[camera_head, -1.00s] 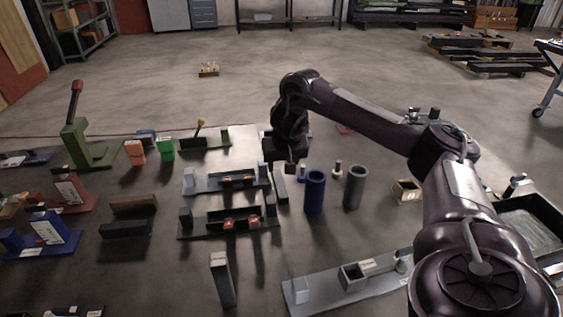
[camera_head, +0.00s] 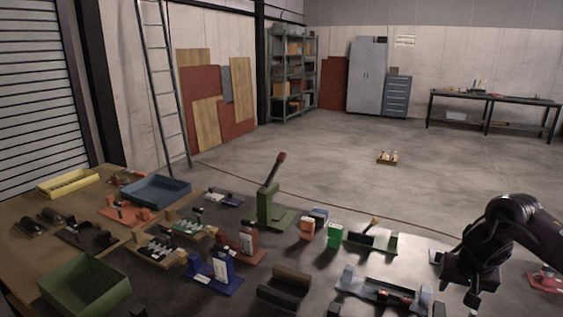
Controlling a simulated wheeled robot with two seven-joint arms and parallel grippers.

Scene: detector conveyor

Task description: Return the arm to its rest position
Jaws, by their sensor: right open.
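My right arm comes in from the right edge in the head view. My right gripper (camera_head: 472,290) points down over the right part of the dark table, beside a grey fixture (camera_head: 385,294) with small red parts. The gripper is open, and I see nothing held between its fingers. Its fingertips are small and dark here. My left gripper and left arm are not in view.
The table holds a green lever press (camera_head: 270,205), a blue fixture (camera_head: 213,274), orange (camera_head: 307,229) and green (camera_head: 335,235) blocks, a green bin (camera_head: 84,287) and a blue tray (camera_head: 155,190). Open floor lies behind, with a small wooden tray (camera_head: 387,158) on it.

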